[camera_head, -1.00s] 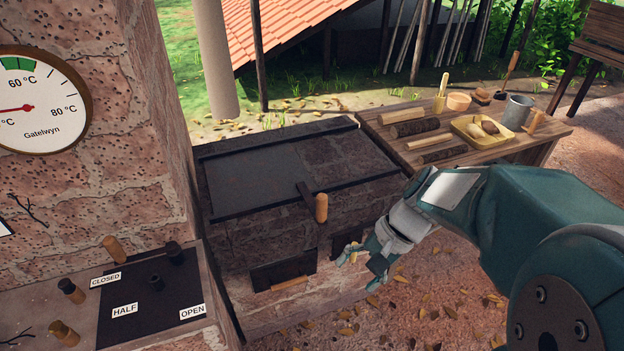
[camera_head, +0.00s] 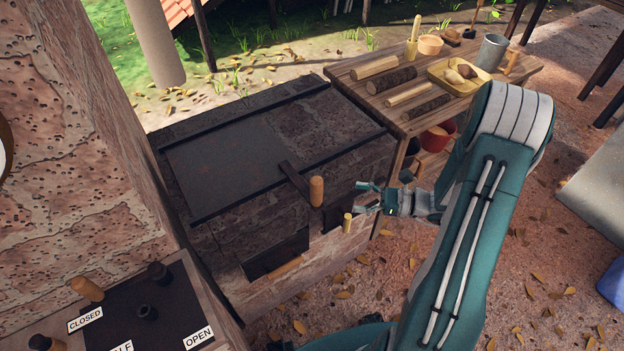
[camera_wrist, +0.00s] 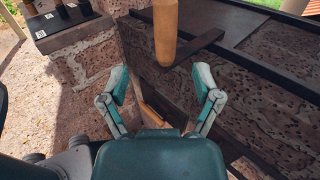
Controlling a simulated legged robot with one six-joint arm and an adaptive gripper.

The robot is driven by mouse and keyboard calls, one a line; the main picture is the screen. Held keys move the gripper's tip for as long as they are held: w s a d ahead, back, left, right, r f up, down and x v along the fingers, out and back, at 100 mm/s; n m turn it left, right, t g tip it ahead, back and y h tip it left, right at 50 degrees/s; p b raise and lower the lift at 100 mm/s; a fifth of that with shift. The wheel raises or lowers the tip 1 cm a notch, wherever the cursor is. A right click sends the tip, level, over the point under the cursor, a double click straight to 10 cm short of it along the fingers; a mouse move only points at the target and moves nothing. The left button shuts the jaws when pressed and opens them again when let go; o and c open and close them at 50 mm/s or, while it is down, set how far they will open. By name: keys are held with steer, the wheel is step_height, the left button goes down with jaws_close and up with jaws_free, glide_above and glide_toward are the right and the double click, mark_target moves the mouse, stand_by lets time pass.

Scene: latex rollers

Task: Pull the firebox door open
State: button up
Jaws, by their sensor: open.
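I cannot tell for sure which is the firebox door. Both look closed. My gripper (camera_head: 362,197) is open and empty, just right of the right panel, above and apart from its knob. In the wrist view, a wooden handle (camera_wrist: 150,115) and dark panel show below and beyond my open fingers (camera_wrist: 161,82).
A black lever with an upright wooden handle (camera_head: 316,190) sticks out over the stove's front edge, close left of my gripper. A wooden table (camera_head: 410,122) with logs, a yellow tray and cups stands behind right. A labelled control board (camera_head: 150,305) is at lower left.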

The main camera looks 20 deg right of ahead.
mark_target(317, 189)
steer(key=shift+m+t, duration=0.3)
steer(key=x, duration=1.1)
steer(key=shift+w+d+f, duration=0.15)
steer(key=shift+w+f, duration=0.05)
steer(key=shift+f, duration=0.2)
steer(key=shift+d, duration=0.1)
jaws_close()
